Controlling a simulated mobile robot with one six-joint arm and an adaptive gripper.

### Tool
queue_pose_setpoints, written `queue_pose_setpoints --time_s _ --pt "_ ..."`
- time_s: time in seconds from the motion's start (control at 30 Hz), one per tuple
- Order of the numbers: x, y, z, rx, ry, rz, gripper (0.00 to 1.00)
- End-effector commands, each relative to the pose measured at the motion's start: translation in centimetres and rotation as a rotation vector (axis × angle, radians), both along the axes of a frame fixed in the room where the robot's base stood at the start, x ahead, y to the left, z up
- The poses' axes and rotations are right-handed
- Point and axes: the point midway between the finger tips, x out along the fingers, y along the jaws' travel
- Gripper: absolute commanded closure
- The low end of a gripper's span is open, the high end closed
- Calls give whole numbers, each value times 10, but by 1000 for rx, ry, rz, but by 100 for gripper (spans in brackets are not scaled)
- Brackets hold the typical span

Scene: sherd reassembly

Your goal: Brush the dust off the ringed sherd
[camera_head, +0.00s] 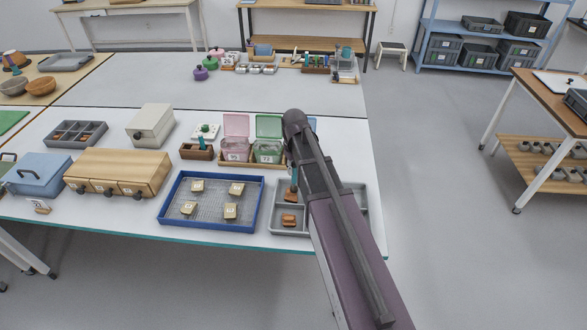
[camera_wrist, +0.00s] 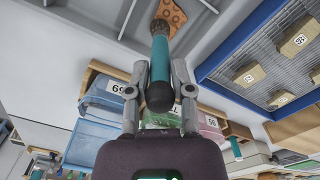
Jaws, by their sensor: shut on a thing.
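My gripper (camera_wrist: 157,75) is shut on a brush with a teal handle (camera_wrist: 160,58). The brush points away from the wrist, with its dark head (camera_wrist: 160,26) at a reddish-brown sherd with ring marks (camera_wrist: 172,12). I cannot tell whether the bristles touch the sherd, and its far edge is cut off by the frame. In the head view the teal brush (camera_head: 294,180) stands roughly upright over the grey compartment tray (camera_head: 262,228), partly hidden by my arm. A brown sherd (camera_head: 289,220) lies in that tray's front compartment.
A blue mesh tray (camera_head: 164,209) with several numbered pale blocks lies left of the grey tray. Pink (camera_head: 235,147) and green (camera_head: 268,151) lidded bins stand behind it. A wooden drawer box (camera_head: 117,170) stands further left. The table's front edge is close to the grey tray.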

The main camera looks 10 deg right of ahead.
Motion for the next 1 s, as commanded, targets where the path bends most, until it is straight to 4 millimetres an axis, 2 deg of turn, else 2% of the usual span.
queue_pose_setpoints --time_s 0.8,1.0 --pt "1 0 53 0 0 0 100" --pt "1 0 61 0 0 0 100"
